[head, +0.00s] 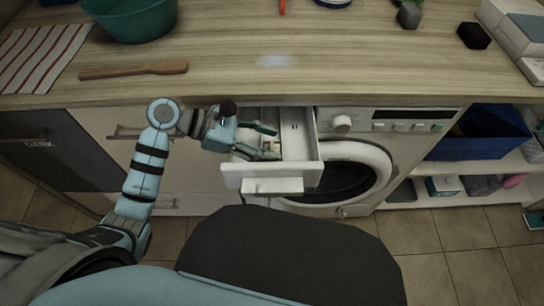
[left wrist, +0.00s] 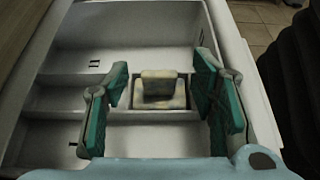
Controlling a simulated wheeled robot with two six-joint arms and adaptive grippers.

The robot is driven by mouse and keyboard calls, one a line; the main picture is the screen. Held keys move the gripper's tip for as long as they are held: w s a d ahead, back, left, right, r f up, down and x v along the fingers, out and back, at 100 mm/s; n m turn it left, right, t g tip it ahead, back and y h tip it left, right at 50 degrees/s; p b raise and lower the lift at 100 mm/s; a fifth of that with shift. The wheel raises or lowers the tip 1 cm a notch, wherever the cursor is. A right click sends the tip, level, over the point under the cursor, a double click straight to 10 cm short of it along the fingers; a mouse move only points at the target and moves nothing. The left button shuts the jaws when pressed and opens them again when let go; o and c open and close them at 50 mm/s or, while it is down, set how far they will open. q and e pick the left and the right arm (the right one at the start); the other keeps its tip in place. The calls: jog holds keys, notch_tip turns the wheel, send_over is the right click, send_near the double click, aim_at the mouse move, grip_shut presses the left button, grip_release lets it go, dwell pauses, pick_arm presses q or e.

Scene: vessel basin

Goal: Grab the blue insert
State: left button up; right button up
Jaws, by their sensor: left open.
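The washing machine's detergent drawer (head: 297,130) is pulled open. In the left wrist view its pale compartments (left wrist: 95,60) show, and a small insert (left wrist: 158,92) with an upright tab sits in the middle one. The insert looks pale cream-grey there, not clearly blue. My left gripper (head: 277,143) is open over the drawer. In the left wrist view its teal-padded fingers stand on either side of the insert, apart from its tab. In the head view the gripper partly hides the insert. My right gripper is not in view.
The wooden countertop (head: 230,75) lies just behind the drawer, with a wooden utensil (head: 133,70) and a green bowl (head: 133,18) on it. The washer's round door (head: 360,170) is below right. A blue bin (head: 475,135) stands on the shelf at right.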

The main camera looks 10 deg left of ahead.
pick_arm(q)
jog(key=shift+w, duration=0.1)
jog(key=c, duration=1)
